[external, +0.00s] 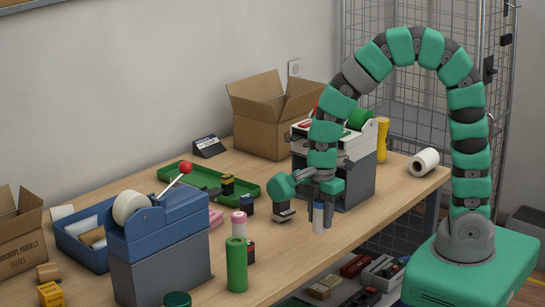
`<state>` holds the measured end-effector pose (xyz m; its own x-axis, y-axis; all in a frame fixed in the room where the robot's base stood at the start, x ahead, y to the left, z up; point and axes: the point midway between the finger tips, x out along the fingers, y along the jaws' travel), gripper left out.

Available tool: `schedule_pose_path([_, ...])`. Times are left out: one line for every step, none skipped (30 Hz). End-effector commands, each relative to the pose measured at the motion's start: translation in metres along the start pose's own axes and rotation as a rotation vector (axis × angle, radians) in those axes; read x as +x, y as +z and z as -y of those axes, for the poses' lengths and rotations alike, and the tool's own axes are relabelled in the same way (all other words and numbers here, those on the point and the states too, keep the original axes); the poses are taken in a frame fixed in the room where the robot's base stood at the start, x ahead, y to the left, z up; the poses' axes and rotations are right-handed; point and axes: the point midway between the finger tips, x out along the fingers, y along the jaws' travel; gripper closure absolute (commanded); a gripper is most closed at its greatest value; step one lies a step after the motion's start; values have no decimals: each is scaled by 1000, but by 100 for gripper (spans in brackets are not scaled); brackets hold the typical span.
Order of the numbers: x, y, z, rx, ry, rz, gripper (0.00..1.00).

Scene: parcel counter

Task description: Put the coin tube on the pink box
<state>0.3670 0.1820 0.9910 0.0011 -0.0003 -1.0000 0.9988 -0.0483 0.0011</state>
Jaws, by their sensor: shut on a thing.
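My gripper (284,212) hangs over the middle of the counter, pointing down at the end of my arm. It is shut on a short silver-grey thing, which looks like the coin tube; the jaws hide much of it, and any gap below it is hard to judge. The pink box (216,217) is low and small, to the left of my gripper, partly hidden behind the blue tape dispenser.
A white tube with a blue top (318,218) stands close right of my gripper. A pink-and-white tube (239,224) and a green cylinder (236,265) stand near the pink box. The blue dispenser (163,235) and green tray (240,184) flank it.

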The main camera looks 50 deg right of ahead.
Motion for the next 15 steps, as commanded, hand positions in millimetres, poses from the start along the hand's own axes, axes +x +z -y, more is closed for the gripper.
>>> schedule_pose_path([-2,-4,-16,1,0,0,92])
schedule_pose_path([-4,-7,-24,-2,0,0,92])
schedule_pose_path([-6,-9,-34,-5,1,0,92])
schedule_pose_path([-7,-12,-43,-7,2,-1,92])
schedule_pose_path([-8,-14,-51,-10,2,-1,92])
schedule_pose_path([-10,-16,-61,-13,-1,1,92])
schedule_pose_path([-11,-17,-69,-14,-1,1,92])
schedule_pose_path([-13,-19,-78,-17,2,0,92])
schedule_pose_path([-13,-21,-88,-20,2,-1,92])
schedule_pose_path([-14,-22,-96,-22,0,0,92])
schedule_pose_path([-15,-24,-104,-25,1,0,92])
schedule_pose_path([-17,-25,-113,-28,1,0,92])
schedule_pose_path([-17,-26,-120,-30,0,0,92])
schedule_pose_path([-17,-27,-127,-32,-1,1,92])
schedule_pose_path([-18,-28,-136,-35,1,0,92])
